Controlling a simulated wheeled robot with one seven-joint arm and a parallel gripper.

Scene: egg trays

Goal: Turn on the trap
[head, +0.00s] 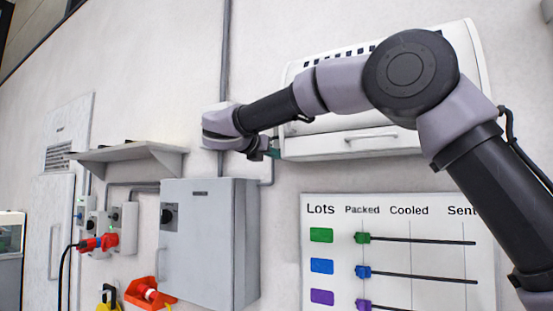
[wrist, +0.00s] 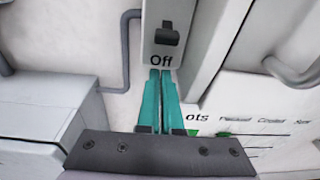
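The trap (head: 345,120) appears to be the white slotted unit on the wall, with a bar handle on its front, partly hidden behind my arm. In the wrist view a narrow light-grey panel carries a dark switch (wrist: 168,36) with the word "Off" under it. My gripper (wrist: 160,74) has teal fingers that lie close together, shut with nothing seen between them. Their tips are just below the "Off" label, under the switch. In the head view my gripper (head: 274,148) is at the lower left corner of the trap, and the switch is hidden there.
A grey wall box (head: 210,240) with a knob is below left of my gripper, and a shelf (head: 125,152) is further left. A lots board (head: 400,225) with coloured sliders hangs under the trap. Conduit (head: 225,60) runs up the wall.

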